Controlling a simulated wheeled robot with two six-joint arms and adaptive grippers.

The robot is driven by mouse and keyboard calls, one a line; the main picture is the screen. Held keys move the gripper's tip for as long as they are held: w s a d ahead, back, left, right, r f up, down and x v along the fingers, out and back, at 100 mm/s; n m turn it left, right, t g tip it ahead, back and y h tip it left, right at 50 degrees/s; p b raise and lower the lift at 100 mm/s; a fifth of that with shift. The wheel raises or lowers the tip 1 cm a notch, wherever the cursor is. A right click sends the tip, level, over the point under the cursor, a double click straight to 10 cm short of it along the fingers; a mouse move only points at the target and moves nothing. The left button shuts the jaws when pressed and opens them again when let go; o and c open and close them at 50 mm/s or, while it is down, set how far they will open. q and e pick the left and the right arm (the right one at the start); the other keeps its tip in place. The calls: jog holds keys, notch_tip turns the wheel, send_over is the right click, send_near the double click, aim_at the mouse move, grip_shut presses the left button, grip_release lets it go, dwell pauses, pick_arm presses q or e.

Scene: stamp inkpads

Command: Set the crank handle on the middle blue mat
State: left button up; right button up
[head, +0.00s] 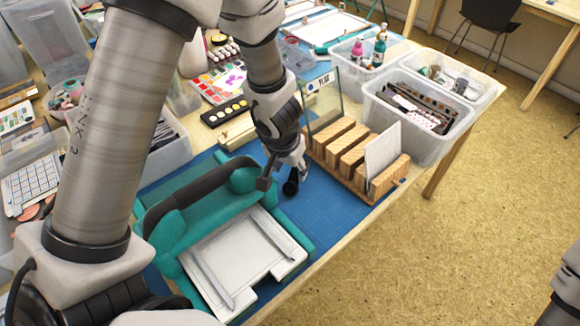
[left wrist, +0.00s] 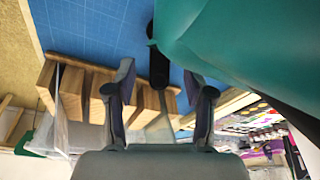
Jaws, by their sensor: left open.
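The crank handle (head: 290,187) has a black grip and stands out at the right side of the teal machine (head: 188,240). In the left wrist view its black grip (left wrist: 159,65) lies between my finger pads, with a paler grey part below it. My left gripper (head: 289,168) is right over it; in its own wrist view the fingers (left wrist: 158,80) are spread apart with a gap on each side of the handle. The blue mat (head: 325,213) lies under and to the right of the machine; it also shows in the left wrist view (left wrist: 95,28). My right gripper is out of view.
A wooden slotted rack (head: 342,152) with a pale panel stands close to the right of the gripper. Clear bins (head: 412,140) stand at the back right. Bare mat is free at the front right.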

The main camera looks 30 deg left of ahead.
pick_arm(q)
jog(key=p+v, duration=0.7)
jog(key=v, duration=0.4)
jog(key=shift+f, duration=0.1)
